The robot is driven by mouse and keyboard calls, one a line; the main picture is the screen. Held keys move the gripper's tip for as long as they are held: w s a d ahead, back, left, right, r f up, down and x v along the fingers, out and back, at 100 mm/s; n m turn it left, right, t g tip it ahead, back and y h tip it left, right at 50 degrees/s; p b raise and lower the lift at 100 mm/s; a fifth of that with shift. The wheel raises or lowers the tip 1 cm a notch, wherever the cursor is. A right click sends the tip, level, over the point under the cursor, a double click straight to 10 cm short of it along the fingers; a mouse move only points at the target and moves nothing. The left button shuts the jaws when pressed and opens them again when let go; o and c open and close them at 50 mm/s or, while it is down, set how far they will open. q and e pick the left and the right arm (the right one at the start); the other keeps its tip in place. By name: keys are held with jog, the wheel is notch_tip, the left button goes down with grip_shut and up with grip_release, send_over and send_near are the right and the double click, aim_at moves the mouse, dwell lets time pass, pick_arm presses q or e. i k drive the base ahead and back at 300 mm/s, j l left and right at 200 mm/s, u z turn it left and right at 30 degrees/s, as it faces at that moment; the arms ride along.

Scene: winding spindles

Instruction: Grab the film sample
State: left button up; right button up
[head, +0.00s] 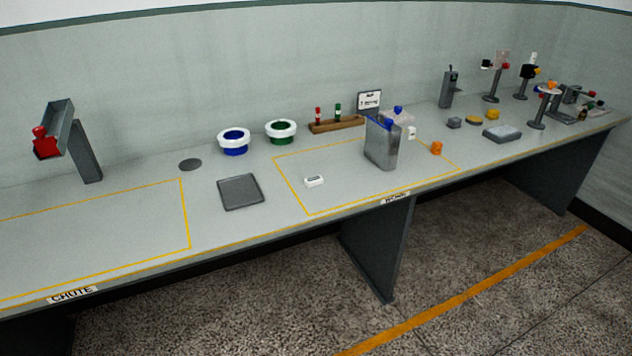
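I cannot tell for certain which thing is the film sample. A small white piece with a dark mark (314,181) lies flat inside the yellow outline in the middle of the bench. A pale, see-through pinkish piece (502,58) shows at a stand at the far right, too small to make out. A grey upright container (381,146) with blue at its top stands right of the white piece. Neither of my grippers is in view.
The long grey bench (130,220) runs along a wall. A chute (60,125) stands left. The left outlined area is clear.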

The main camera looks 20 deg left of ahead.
aim_at(315, 180)
jog(key=i+l, duration=0.1)
jog(key=i, duration=0.8)
jog(key=i+u, duration=0.1)
jog(key=u, duration=0.3)
jog(key=i+l+u, duration=0.1)
jog(key=u, duration=0.7)
jog(key=i+l, duration=0.05)
jog(key=l, duration=0.05)
